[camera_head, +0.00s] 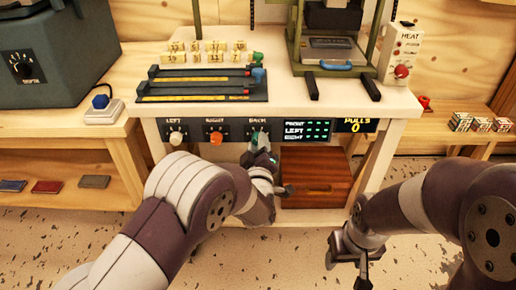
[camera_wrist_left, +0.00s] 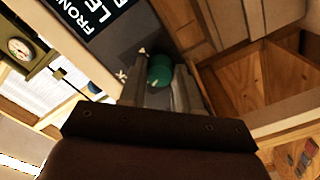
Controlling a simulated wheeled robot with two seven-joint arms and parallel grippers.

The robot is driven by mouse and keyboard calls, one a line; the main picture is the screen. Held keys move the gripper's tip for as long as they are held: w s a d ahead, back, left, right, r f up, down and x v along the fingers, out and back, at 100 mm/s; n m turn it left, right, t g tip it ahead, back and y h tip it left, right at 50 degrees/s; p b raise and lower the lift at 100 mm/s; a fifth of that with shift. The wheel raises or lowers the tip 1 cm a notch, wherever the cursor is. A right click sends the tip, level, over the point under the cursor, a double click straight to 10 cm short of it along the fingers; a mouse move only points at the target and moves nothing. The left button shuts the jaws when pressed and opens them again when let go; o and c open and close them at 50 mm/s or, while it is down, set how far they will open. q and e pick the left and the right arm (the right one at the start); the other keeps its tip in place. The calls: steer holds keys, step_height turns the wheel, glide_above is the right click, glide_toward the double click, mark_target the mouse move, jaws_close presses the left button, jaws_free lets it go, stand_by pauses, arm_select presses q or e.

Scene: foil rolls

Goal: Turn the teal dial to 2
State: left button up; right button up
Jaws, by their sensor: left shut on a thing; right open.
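The teal dial (camera_wrist_left: 160,69) sits on the dark front panel under the workbench top, at the BACK label. In the left wrist view it is between the two fingers of my left gripper (camera_wrist_left: 160,84), which is shut on it. In the head view my left gripper (camera_head: 260,150) reaches the panel at the BACK position and covers most of the dial. A small white mark shows beside the dial; its setting cannot be read. My right gripper (camera_head: 350,260) is open and empty, low at the right, away from the panel.
A white knob (camera_head: 176,138) under LEFT and an orange knob (camera_head: 216,138) under RIGHT sit left of my left gripper. A display (camera_head: 306,131) is to its right, reading PULLS 0 at its end. A wooden drawer box (camera_head: 316,178) is below. Floor is clear near my right gripper.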

arm_select(q)
steer(key=shift+n, duration=0.3)
steer(key=o, duration=1.1)
steer(key=shift+c, duration=0.2)
steer(key=s+p, duration=0.2)
steer(key=s, duration=1)
steer(key=shift+s+p, duration=0.4)
